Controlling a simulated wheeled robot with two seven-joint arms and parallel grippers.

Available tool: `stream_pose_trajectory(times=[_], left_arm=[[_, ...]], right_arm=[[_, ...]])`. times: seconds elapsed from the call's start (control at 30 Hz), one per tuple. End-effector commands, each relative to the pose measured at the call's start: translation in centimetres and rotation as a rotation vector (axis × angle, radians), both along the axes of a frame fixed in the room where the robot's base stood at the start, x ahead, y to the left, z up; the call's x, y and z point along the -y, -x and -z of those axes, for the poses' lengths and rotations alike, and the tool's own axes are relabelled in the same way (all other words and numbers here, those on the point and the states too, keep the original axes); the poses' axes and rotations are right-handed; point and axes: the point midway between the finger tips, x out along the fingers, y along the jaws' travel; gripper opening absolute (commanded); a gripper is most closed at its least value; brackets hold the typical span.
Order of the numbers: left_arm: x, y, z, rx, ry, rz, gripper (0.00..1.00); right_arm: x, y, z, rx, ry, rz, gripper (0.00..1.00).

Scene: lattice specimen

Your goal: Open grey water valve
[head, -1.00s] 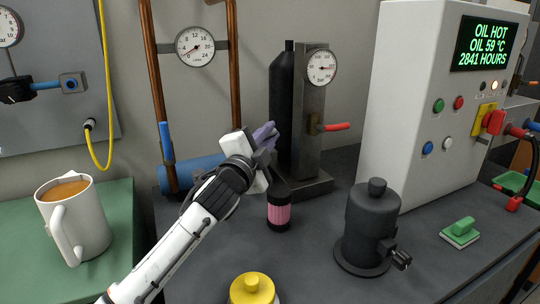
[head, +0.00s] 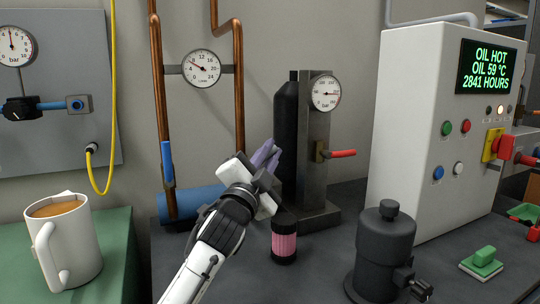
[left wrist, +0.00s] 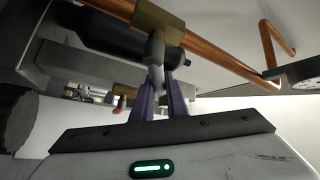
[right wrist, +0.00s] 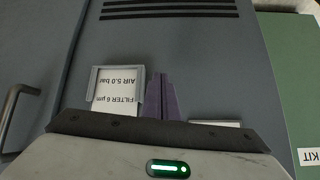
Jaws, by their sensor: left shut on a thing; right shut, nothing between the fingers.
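My left gripper (head: 265,154), with purple fingers, is by the right copper pipe (head: 237,100), in front of its lower part. In the left wrist view, a brass valve body (left wrist: 158,17) sits on the copper pipe, and its grey lever (left wrist: 156,52) reaches down between the fingers (left wrist: 157,98), which are shut on its end. In the head view my gripper hides this valve. A blue lever (head: 167,163) hangs along the left copper pipe (head: 158,90). My right gripper (right wrist: 160,97) is shut and empty before a grey cabinet (right wrist: 190,45); the head view does not show it.
A round gauge (head: 201,68) sits between the pipes. A black cylinder (head: 285,130) and a post with a red lever (head: 342,153) stand right of my left gripper. A pink-banded cylinder (head: 284,242) stands just below it. A mug (head: 65,245) is at left, a dark canister (head: 384,245) at right.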

Motion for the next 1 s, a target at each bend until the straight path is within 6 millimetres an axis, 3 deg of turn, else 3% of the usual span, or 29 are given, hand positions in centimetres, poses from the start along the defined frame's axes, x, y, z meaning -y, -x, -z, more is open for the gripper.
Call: stream_pose_trajectory(times=[0.03,0.13,0.57,1.0], left_arm=[[0.0,0.0,0.1,-0.002,0.000,0.001,0.15],[0.0,0.0,0.1,-0.002,0.000,0.001,0.32],[-0.3,0.6,0.3,-0.001,0.000,0.000,0.32],[-2.7,7.0,2.5,-0.002,-0.001,0.000,0.32]], right_arm=[[0.0,0.0,0.0,0.000,0.000,0.000,0.00],[0.1,0.0,0.0,0.000,0.001,0.001,0.00],[0.2,0.1,0.1,0.000,0.003,0.000,0.00],[0.2,0.1,0.2,-0.002,0.004,-0.001,0.00]])
